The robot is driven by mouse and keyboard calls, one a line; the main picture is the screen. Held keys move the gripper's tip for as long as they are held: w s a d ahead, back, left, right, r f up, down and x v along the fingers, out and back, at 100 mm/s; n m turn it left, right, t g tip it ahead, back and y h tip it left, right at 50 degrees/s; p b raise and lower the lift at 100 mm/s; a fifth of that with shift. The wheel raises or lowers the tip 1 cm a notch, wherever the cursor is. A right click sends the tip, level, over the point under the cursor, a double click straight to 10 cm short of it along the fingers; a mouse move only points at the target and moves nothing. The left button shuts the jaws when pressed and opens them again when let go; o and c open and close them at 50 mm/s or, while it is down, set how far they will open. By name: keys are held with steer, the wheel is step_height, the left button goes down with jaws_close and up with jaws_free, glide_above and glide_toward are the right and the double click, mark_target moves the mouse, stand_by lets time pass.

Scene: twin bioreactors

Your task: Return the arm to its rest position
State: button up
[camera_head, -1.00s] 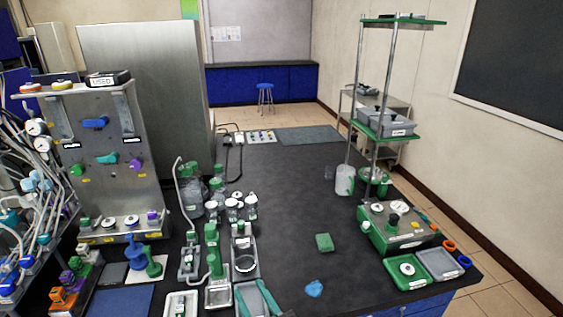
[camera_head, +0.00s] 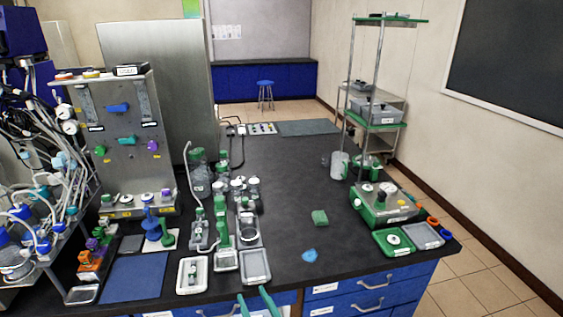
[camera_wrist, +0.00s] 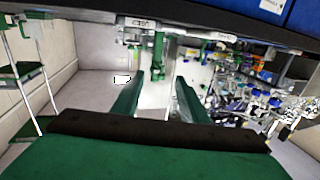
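My gripper (camera_head: 256,296) shows at the bottom of the head view as two teal-green fingers, at the front edge of the black bench (camera_head: 290,225). The fingers also show in the wrist view (camera_wrist: 158,82), spread apart with no object held between them. In the head view they appear just below a grey tray (camera_head: 256,268) on the bench; I cannot tell the height between them. The rest of my arm is out of the head view.
A white tray (camera_head: 181,276) and a blue mat (camera_head: 135,278) lie at the front left. Blue drawers (camera_head: 365,290) are below the bench edge. A steel valve panel (camera_head: 125,145) stands left.

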steer(key=s+d+f+m+h, duration=0.3)
steer(key=s+f, duration=0.3)
steer(key=s, duration=0.3)
steer(key=s+d+f+m+h, duration=0.2)
steer(key=s+d+f+h, duration=0.1)
steer(key=s+f, duration=0.4)
steer(key=s+r+h, duration=0.1)
steer(key=s+r, duration=0.1)
steer(key=s, duration=0.8)
steer(key=s+d+r+h, duration=0.1)
steer(key=s+r, duration=0.2)
steer(key=s, duration=0.8)
steer(key=shift+r, duration=0.35)
